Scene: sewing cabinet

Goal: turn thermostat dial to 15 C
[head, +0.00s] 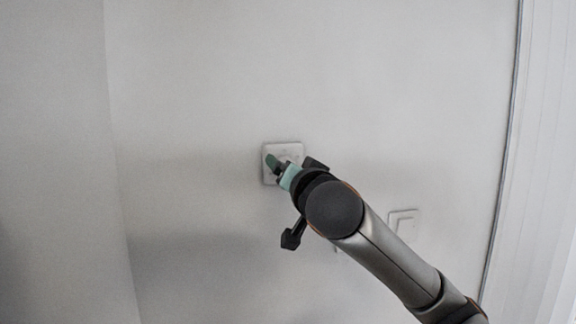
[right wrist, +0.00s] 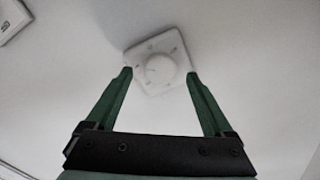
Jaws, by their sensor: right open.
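The thermostat (head: 270,178) is a small square white plate on the wall, partly hidden behind my right gripper in the head view. In the right wrist view the thermostat plate (right wrist: 178,50) shows tilted, with a round white dial (right wrist: 160,70) at its middle and small marks around it. The marks are too small to read. My right gripper (right wrist: 160,80) has green fingers, open and empty, with the tips on either side of the plate's lower part. It also shows in the head view (head: 277,164) in front of the plate. I cannot tell whether it touches. My left gripper is not in view.
A white wall switch (head: 404,220) sits lower right of the thermostat, partly behind my right arm. Another wall plate (right wrist: 12,20) shows at the upper left of the right wrist view. The wall left of the thermostat is bare; a dark vertical edge (head: 508,130) runs at the right.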

